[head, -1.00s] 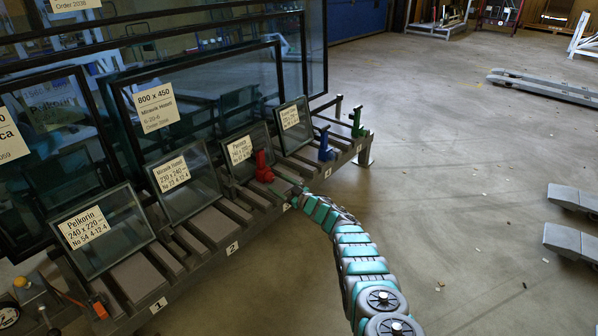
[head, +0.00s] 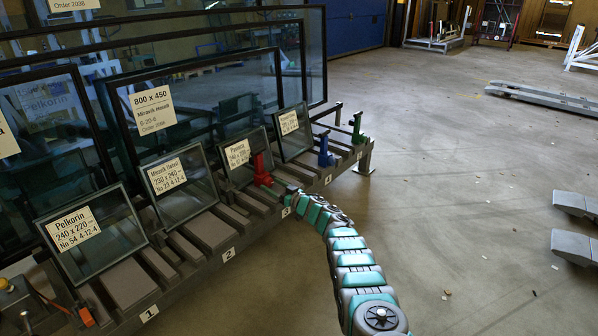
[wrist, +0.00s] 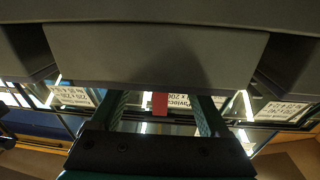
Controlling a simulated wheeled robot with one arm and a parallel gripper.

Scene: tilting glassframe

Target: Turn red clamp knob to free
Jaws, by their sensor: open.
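The red clamp knob (head: 261,168) stands upright on the rack, at the foot of the small glass pane in slot 3. My gripper (head: 292,193) is low at the rack's front edge near label 3, just right of the knob in the head view. In the wrist view the picture is upside down. My gripper (wrist: 161,104) is open there, with one finger on each side of a red strip of the knob (wrist: 159,103). I cannot tell whether a finger touches it. A grey rack block hides part of the knob.
A blue knob (head: 325,152) and a green knob (head: 357,127) stand farther along the rack. Small labelled panes (head: 92,236) lean in the slots, with large framed panes (head: 205,95) behind. The floor (head: 450,200) right of the rack is mostly clear.

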